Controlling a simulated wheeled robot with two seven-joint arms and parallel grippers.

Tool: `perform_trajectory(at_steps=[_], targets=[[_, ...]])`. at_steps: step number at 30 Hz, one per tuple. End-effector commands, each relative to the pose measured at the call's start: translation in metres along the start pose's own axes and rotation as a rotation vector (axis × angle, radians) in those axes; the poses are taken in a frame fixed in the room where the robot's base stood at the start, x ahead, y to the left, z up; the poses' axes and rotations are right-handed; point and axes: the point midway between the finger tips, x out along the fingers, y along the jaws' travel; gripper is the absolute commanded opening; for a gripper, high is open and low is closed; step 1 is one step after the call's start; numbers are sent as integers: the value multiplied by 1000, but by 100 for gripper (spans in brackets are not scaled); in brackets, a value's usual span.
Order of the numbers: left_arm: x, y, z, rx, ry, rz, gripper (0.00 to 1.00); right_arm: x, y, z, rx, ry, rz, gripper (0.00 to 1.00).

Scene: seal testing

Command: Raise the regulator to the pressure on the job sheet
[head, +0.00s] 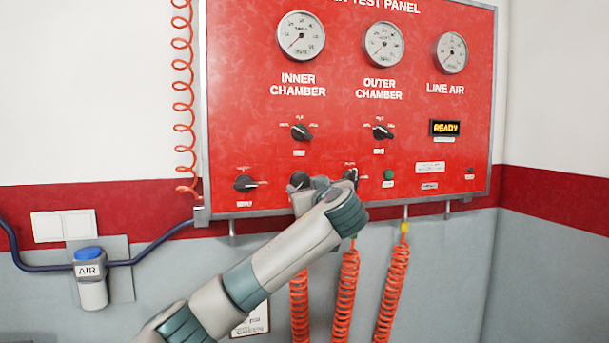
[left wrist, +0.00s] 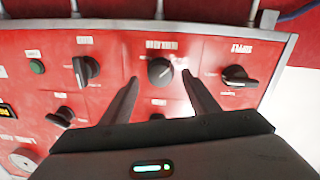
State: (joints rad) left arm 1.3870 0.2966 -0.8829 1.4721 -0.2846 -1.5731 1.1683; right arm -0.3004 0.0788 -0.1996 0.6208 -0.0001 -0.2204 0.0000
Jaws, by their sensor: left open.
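The red test panel (head: 240,80) fills the wall in the head view. A round dark knob (head: 299,179) in its bottom row is partly hidden by my left gripper (head: 308,194). In the left wrist view the panel looks upside down, and this knob (left wrist: 160,70) sits between the two open fingers of my left gripper (left wrist: 160,80), with a gap on both sides. I cannot read which knob is the regulator. The inner chamber gauge (head: 301,35), outer chamber gauge (head: 384,44) and line air gauge (head: 451,53) show above. My right gripper is out of view.
Other knobs flank it: one to the left (head: 246,183) and one to the right (head: 350,175). A yellow READY display (head: 445,128) is lit. Orange coiled hoses (head: 348,290) hang below. A white sheet (head: 258,318) is partly behind my arm. A blue-topped AIR unit (head: 89,280) is at left.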

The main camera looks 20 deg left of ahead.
Motion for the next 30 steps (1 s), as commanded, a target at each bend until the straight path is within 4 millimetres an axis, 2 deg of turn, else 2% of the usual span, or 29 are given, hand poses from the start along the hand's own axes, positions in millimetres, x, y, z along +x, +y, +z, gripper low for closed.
perform_trajectory(at_steps=[1,9,20,25,26,30], targets=[[7,0,-4,2,0,-3,55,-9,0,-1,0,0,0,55],[29,0,-1,1,0,0,55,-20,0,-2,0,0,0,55],[32,0,0,0,0,0,55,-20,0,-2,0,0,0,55],[32,0,0,0,0,0,16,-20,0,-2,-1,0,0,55],[32,0,0,0,0,0,13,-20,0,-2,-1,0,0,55],[32,0,0,0,0,0,14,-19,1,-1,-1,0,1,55]])
